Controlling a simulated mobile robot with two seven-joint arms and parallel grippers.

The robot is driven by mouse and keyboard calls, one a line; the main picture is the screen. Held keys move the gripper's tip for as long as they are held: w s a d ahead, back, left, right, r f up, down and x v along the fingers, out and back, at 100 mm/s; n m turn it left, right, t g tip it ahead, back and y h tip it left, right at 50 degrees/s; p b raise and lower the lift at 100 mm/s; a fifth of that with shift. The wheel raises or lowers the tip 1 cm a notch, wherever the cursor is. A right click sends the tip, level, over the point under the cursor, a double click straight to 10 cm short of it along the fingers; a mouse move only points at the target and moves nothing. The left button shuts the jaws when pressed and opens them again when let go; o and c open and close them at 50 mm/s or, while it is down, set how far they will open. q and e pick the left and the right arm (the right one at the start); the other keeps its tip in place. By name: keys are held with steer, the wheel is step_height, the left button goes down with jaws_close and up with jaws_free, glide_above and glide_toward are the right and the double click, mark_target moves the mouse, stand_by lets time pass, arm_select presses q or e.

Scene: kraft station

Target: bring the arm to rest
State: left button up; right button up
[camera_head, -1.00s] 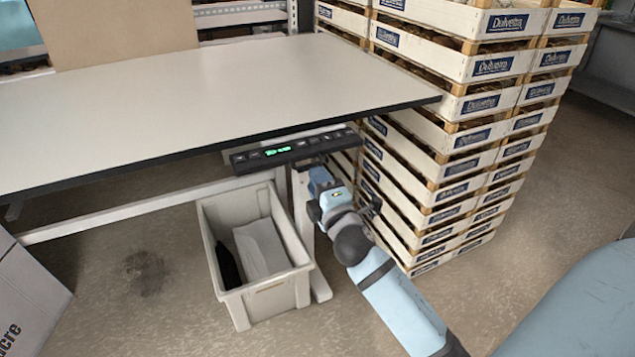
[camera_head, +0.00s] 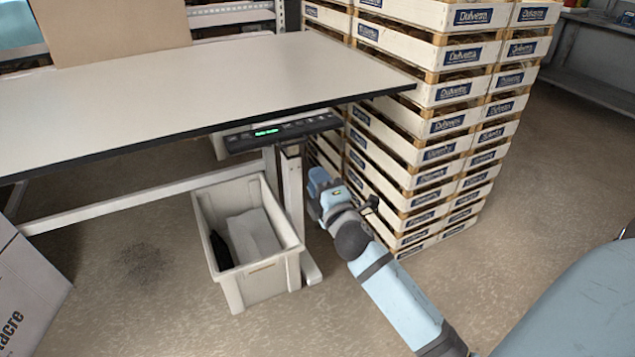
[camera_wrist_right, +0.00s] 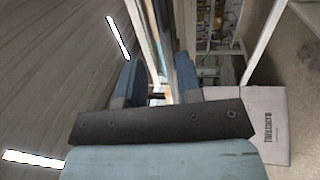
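My right arm comes in from the lower right in the head view. Its right gripper (camera_head: 318,182) is beside the table leg, below the front edge of the white-topped table (camera_head: 200,85), and apart from the control panel (camera_head: 283,131). In the right wrist view two blue fingers stand apart with an empty gap between them (camera_wrist_right: 160,78). Nothing is held. My left arm and gripper are not in view.
A grey crate (camera_head: 272,284) with a dark item and a pale item inside stands left of the gripper. Stacked wooden crates (camera_head: 437,152) rise close behind it. A white printed box (camera_head: 28,300) is at the lower left. Open floor (camera_head: 545,170) lies to the right.

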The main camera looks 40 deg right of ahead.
stand_by(0.6)
steer(key=s+a+f+m+g+y, duration=0.75)
steer(key=s+a+f+m, duration=0.45)
steer(key=s+a+f, duration=0.7)
arm_select(q)
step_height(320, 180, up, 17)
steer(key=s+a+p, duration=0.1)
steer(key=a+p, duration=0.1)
steer(key=p, duration=2.6)
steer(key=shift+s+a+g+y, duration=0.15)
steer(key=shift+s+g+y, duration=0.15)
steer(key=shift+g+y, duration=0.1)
arm_select(e)
steer(key=s+r, duration=0.2)
steer(key=r, duration=0.7)
steer(key=s+r+g, duration=0.1)
steer(key=s+r, duration=0.1)
steer(key=r, duration=0.8)
steer(key=shift+d+m, duration=0.3)
steer(key=shift+d, duration=0.15)
steer(key=shift+s, duration=0.1)
